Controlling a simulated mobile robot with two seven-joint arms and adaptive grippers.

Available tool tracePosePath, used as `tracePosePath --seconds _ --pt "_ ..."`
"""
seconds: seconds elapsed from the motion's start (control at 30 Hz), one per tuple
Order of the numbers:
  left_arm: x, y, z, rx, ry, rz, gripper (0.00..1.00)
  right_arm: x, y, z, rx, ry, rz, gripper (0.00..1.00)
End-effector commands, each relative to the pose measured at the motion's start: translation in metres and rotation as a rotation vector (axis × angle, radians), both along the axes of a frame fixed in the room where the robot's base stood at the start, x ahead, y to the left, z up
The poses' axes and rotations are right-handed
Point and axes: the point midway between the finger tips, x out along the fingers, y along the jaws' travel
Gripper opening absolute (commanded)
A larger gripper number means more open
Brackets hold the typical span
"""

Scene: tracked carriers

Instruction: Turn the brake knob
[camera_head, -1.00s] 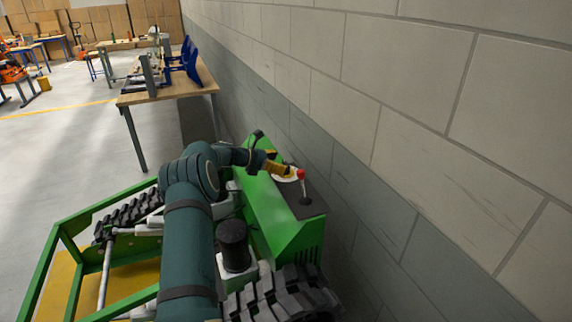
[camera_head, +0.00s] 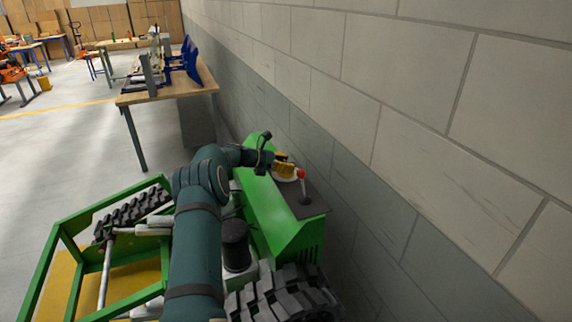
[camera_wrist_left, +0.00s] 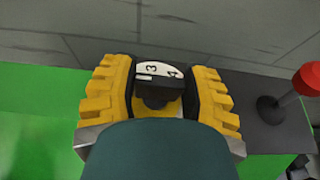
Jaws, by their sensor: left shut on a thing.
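The black brake knob (camera_wrist_left: 157,92) sits on a white dial with numerals, of which 3 and 4 can be read (camera_wrist_left: 160,70). In the left wrist view the yellow-padded fingers of my left gripper (camera_wrist_left: 157,97) are on both sides of the knob, shut on it. In the head view my left gripper (camera_head: 284,169) is at the dark top panel of the green carrier (camera_head: 268,207), over the white dial plate (camera_head: 291,178). The fingers hide the knob there. My right gripper is not in view.
A lever with a red ball top (camera_head: 301,174) stands on the panel just right of my left gripper; it also shows in the wrist view (camera_wrist_left: 308,80). A grey block wall (camera_head: 400,150) runs close behind the carrier. A wooden workbench (camera_head: 165,92) stands farther back left.

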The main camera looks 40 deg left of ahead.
Motion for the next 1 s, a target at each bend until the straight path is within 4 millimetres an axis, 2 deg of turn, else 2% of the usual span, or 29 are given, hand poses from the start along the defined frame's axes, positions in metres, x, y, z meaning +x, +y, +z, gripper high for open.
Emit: tracePosePath --seconds 0.4,0.77,0.8,0.87,1.0 --pt "0.0008 0.0005 0.0007 0.001 -0.005 -0.12 0.12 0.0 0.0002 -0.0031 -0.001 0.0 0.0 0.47" --pt "-0.0004 0.0002 0.0008 0.0 0.0 -0.132 0.12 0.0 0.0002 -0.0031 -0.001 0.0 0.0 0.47" --pt "-0.0004 0.0002 0.0008 0.0 0.0 -0.132 0.57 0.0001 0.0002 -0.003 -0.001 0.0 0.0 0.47" --pt "-0.0004 0.0002 0.0007 0.0 0.0 -0.132 0.78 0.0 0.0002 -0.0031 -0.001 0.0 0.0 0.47" --pt "-0.0004 0.0002 0.0004 0.0 0.0 -0.132 0.8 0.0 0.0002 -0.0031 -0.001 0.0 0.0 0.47"
